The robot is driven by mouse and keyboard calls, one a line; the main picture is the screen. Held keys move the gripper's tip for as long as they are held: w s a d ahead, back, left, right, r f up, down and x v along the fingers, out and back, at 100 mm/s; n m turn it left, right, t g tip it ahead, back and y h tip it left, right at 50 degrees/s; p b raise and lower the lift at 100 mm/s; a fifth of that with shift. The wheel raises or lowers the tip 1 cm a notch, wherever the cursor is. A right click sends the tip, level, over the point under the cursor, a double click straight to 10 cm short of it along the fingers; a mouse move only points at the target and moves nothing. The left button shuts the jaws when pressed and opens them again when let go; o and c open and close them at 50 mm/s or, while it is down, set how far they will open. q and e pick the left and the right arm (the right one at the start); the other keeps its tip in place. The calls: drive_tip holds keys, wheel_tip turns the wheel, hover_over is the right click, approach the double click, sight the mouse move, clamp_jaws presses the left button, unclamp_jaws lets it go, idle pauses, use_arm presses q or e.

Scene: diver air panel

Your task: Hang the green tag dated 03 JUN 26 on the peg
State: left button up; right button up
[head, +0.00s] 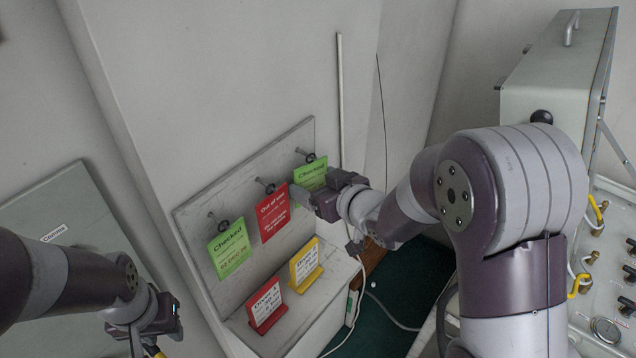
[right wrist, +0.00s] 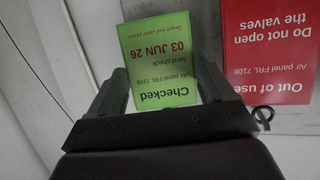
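The green tag dated 03 JUN 26 (right wrist: 158,60) shows upside down in the right wrist view. It appears to be the green tag (head: 311,172) at the right peg (head: 306,155) of the grey board. My right gripper (head: 301,196) is at this tag's lower left in the head view. Its fingers (right wrist: 164,88) stand apart, one at each side edge of the tag; contact is unclear. A second green tag (head: 230,251) hangs at the left peg (head: 214,216), its date too small to read. My left gripper (head: 156,342) is low at the left, its fingers mostly cut off.
A red out-of-use tag (head: 272,213) hangs at the middle peg; it also shows in the wrist view (right wrist: 268,50). Red (head: 265,306) and yellow (head: 306,264) cards stand on the ledge below. A valve panel (head: 610,265) and a case (head: 553,85) stand at the right.

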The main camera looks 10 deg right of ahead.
drive_tip(key=shift+o, duration=1.4)
drive_tip(key=shift+s+d+r, duration=0.2)
drive_tip(key=shift+s+d, duration=0.05)
drive_tip(key=shift+s, duration=0.25)
drive_tip(key=p+v, duration=0.3)
drive_tip(key=v, duration=0.8)
drive_tip(key=shift+r, duration=0.2)
drive_tip(key=shift+s+f, duration=0.1)
drive_tip(key=shift+s, duration=0.2)
